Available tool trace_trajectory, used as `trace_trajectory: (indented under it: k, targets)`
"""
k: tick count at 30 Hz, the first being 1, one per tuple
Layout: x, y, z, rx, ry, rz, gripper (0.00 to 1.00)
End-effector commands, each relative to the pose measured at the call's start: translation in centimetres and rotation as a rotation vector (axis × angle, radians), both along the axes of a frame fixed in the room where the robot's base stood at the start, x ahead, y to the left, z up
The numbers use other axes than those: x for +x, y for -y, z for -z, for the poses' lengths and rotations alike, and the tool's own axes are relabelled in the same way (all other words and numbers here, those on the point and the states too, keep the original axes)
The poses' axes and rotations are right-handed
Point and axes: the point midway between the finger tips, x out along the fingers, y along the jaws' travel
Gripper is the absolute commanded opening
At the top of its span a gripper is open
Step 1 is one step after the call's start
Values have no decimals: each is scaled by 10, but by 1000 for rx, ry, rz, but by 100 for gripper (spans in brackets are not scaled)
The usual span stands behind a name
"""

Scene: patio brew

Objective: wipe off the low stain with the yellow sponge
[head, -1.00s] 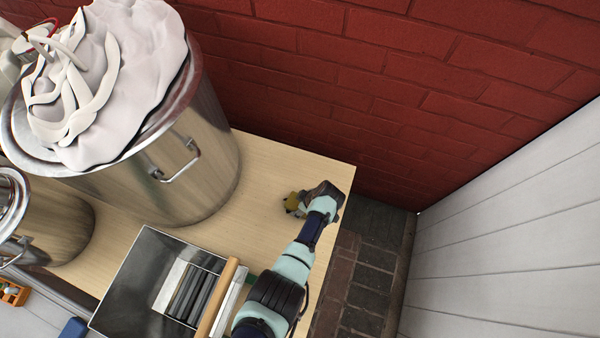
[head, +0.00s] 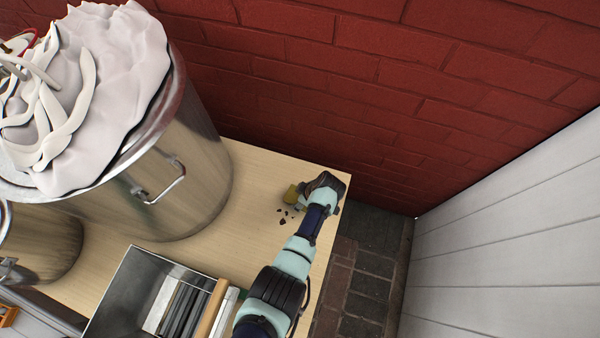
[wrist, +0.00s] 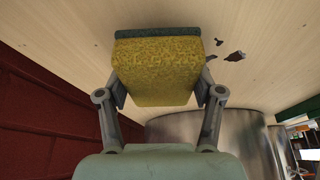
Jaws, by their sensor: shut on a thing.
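My gripper (wrist: 160,92) is shut on the yellow sponge (wrist: 157,70), which has a dark green layer on its far side. In the head view the sponge (head: 291,195) shows at the left of my gripper (head: 300,197), near the right end of the wooden table. The stain is several dark brown flecks (head: 284,218) on the tabletop, just below and beside the sponge in the head view. In the wrist view the flecks (wrist: 234,56) lie to the right of the sponge. Whether the sponge touches the tabletop I cannot tell.
A large steel pot (head: 185,170) with a white bag stands left of the stain on the wooden table (head: 240,240). A metal grain mill hopper (head: 117,290) with rollers is at the front. A red brick wall (head: 350,80) runs behind the table.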

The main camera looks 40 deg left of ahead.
Motion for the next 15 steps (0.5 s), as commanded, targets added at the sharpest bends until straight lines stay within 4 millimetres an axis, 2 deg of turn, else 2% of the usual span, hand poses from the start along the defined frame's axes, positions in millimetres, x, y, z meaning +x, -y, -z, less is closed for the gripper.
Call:
trace_trajectory:
  k: [15]
  targets:
    - [0, 2, -39, -1, -2, 3, 0]
